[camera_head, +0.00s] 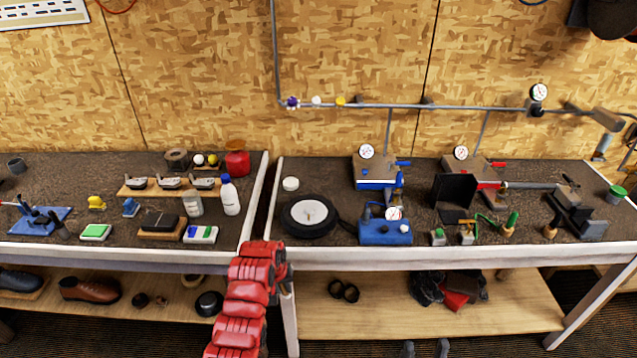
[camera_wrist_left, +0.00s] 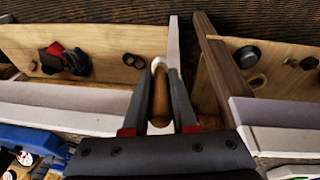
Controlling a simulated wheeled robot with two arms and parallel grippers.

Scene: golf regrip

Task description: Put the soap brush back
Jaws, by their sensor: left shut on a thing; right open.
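In the left wrist view my left gripper (camera_wrist_left: 158,85) is shut on a brown wooden handle with a pale tip, which I take to be the soap brush (camera_wrist_left: 159,100). It lies lengthwise between the fingers; I cannot make out any bristles. The gripper points down near the gap between the two benches. In the head view my red left arm rises in front of that gap and hides its gripper and the brush. My right gripper (camera_head: 426,349) shows only as two grey fingertips at the bottom edge, apart and empty.
The left bench holds a white bottle (camera_head: 230,196), a red canister (camera_head: 237,163) and a green-topped block (camera_head: 96,232). The right bench holds a black wheel (camera_head: 309,216), a white round tub (camera_head: 290,184) and a blue gauge unit (camera_head: 384,231). Lower shelves carry shoes (camera_head: 88,289) and dark rings (camera_head: 343,291).

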